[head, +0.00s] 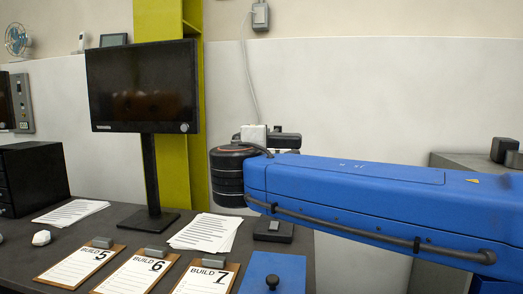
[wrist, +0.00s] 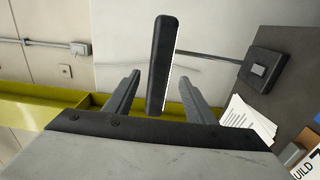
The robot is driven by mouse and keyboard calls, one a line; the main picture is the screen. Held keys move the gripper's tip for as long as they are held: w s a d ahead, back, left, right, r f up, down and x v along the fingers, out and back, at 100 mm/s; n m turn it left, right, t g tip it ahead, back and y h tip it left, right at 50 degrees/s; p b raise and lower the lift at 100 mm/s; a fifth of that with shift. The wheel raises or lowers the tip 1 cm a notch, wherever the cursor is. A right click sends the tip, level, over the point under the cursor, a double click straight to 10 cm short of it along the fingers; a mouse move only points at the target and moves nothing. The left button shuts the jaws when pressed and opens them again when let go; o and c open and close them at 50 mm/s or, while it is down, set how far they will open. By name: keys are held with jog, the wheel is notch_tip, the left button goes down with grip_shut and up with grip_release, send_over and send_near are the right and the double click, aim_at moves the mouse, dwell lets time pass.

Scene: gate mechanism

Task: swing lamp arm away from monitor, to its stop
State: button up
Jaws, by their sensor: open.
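The lamp arm (wrist: 162,65) is a dark bar with a bright lit edge in the wrist view. A thin post (wrist: 210,57) joins it to a black base (wrist: 268,70), which also shows on the desk in the head view (head: 273,231). My gripper (wrist: 160,78) is open, with one finger on each side of the bar and a visible gap on both sides. In the head view, my blue arm hides the post; a dark bar (head: 287,140) shows above it, beside a pale block. The black monitor (head: 143,86) stands to the left.
The desk holds clipboards (head: 129,274), loose papers (head: 205,232) and a blue plate (head: 273,274). A yellow-green column (head: 184,170) stands behind the monitor. Black drawers (head: 32,178) are at the left. The wall behind the lamp is mostly bare, with a cable hanging down.

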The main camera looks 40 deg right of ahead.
jog(key=shift+v, duration=2.1)
jog(key=shift+s, duration=0.1)
